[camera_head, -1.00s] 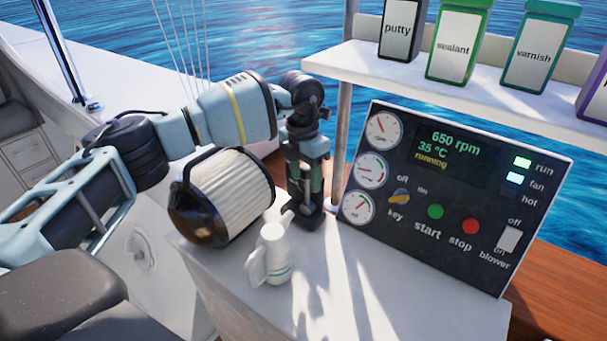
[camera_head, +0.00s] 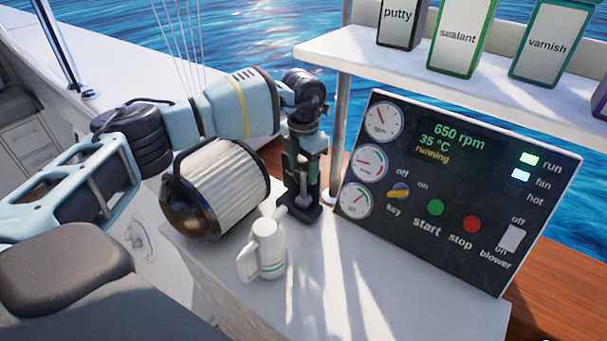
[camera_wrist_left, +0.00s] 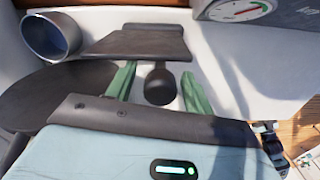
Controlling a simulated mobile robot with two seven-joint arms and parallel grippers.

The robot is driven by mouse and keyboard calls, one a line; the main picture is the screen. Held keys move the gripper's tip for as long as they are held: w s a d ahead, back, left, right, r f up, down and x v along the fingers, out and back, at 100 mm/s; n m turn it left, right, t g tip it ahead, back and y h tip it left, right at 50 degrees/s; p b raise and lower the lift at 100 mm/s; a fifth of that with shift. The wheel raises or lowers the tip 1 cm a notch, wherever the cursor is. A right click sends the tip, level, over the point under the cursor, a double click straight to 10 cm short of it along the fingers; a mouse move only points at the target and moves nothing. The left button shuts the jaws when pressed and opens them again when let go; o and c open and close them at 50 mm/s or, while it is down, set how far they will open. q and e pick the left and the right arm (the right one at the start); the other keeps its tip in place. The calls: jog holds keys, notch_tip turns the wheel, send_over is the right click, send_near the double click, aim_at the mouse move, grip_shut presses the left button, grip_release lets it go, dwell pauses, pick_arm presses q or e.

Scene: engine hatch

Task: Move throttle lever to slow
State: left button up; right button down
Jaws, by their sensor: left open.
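The throttle lever (camera_head: 301,172) shows in the head view as a thin grey shaft above a black base, partly covered by my gripper. In the left wrist view, a dark round knob (camera_wrist_left: 160,86), apparently the lever's top, sits between the two green fingers. My left gripper (camera_head: 304,178) points down at the lever. It is open, with its fingers (camera_wrist_left: 158,88) on either side of the knob and visible gaps to both. The lever's slow and fast marks cannot be seen. My right gripper is in neither view.
The engine panel (camera_head: 455,272) stands to the right, reading 650 rpm and running. A white shelf (camera_head: 440,77) with containers is above it.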

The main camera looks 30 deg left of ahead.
aim_at(304, 182)
pick_arm(q)
jog(key=shift+f, duration=1.35)
jog(key=shift+c, duration=0.3)
